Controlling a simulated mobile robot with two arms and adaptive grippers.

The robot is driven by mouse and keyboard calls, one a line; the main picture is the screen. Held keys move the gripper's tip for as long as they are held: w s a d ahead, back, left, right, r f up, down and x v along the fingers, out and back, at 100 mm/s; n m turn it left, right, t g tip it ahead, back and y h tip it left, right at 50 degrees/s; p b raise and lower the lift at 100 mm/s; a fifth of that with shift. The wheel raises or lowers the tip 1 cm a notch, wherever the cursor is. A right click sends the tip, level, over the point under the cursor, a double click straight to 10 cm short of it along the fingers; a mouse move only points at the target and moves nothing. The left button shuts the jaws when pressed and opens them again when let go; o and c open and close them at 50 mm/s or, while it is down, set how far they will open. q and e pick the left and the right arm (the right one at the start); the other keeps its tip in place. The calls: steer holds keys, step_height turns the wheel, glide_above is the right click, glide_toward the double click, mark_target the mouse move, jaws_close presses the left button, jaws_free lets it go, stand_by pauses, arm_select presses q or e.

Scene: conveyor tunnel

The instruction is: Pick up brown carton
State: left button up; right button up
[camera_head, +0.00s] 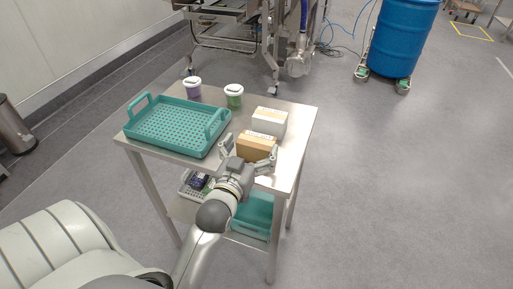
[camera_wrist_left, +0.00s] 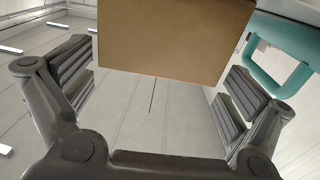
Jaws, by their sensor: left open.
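The brown carton (camera_head: 257,145) stands near the front right edge of the steel table. My left gripper (camera_head: 250,153) is open, with one finger on each side of the carton in the head view. In the left wrist view the carton's plain brown face (camera_wrist_left: 172,42) fills the top middle. The open fingers of my left gripper (camera_wrist_left: 160,92) stand to its left and right with visible gaps. The carton's lower front is partly hidden by the gripper in the head view. My right gripper is in neither view.
A white carton (camera_head: 270,121) stands just behind the brown one. A teal perforated tray (camera_head: 142,140) takes up the table's left side. Purple (camera_head: 193,88) and green (camera_head: 234,97) lidded jars stand at the back. A teal bin (camera_head: 254,215) sits on the lower shelf.

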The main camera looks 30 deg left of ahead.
mark_target(256, 140)
arm_select(q)
steer(key=x, duration=0.3)
steer(key=shift+w+f, duration=0.2)
steer(key=c, duration=0.9)
steer(key=shift+r, duration=0.15)
steer(key=shift+r, duration=0.55)
steer(key=a+r, duration=0.1)
steer(key=r, duration=0.1)
steer(key=w+a+r, duration=0.1)
steer(key=r, duration=0.1)
steer(key=a+r, duration=0.1)
steer(key=r, duration=0.1)
steer(key=shift+w+a+r, duration=0.2)
steer(key=shift+w+r, duration=0.1)
steer(key=shift+r, duration=0.1)
steer(key=w+a+r, duration=0.1)
steer(key=a, duration=0.2)
steer(key=w+a+r, duration=0.2)
steer(key=a, duration=0.1)
steer(key=w+a+r, duration=0.1)
steer(key=a+r, duration=0.1)
steer(key=a, duration=0.1)
steer(key=shift+w+a, duration=0.15)
steer(key=shift+w, duration=0.05)
